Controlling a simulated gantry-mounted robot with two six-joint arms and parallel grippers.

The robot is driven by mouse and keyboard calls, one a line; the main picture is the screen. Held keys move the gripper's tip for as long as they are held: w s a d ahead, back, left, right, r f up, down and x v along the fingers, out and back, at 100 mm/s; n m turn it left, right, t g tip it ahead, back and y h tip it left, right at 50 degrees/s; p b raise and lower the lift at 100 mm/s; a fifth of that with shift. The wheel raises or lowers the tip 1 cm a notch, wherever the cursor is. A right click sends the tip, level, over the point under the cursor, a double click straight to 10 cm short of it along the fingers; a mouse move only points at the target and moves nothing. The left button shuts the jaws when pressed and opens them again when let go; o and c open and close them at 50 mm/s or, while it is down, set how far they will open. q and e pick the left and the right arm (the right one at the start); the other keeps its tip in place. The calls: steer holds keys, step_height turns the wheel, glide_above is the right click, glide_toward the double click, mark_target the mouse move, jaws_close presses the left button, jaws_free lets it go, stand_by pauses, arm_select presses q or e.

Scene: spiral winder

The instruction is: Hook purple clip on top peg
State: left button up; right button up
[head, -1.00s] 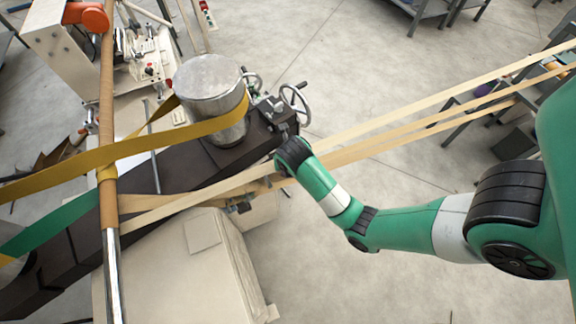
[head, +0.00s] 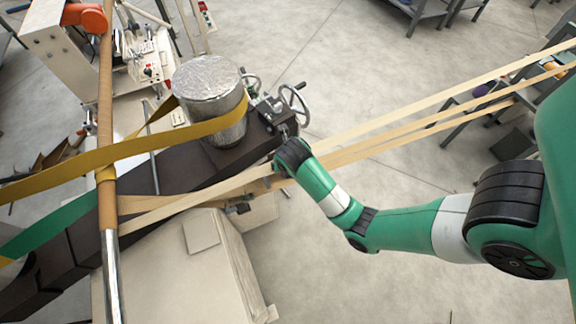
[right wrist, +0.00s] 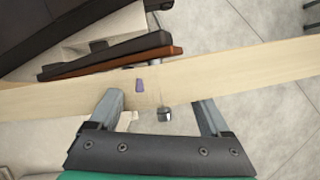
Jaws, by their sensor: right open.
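A small purple clip (right wrist: 140,85) shows against a pale strip (right wrist: 60,97) in the right wrist view. A short grey metal stub (right wrist: 164,114) shows at the strip's lower edge, right of the clip; I cannot tell whether it is the top peg. My right gripper (right wrist: 160,103) is open, its two fingers spread at the strip's lower edge, with the clip and stub in the span between them and nothing gripped. In the head view, the fingers are largely hidden behind my right wrist. My left gripper is not in view.
Pale strips (head: 430,118) run from the right to the long tan mandrel (head: 107,180). A yellow belt (head: 160,142) wraps a metal drum (head: 208,85) on a dark beam. A handwheel (head: 293,101) stands near my right wrist. A beige cabinet (head: 190,270) is below.

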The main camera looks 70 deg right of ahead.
steer(key=v, duration=0.2)
steer(key=p+v, duration=0.1)
steer(key=shift+w+r, duration=0.2)
steer(key=shift+w, duration=0.05)
steer(key=p+v, duration=0.8)
steer(key=shift+s, duration=0.3)
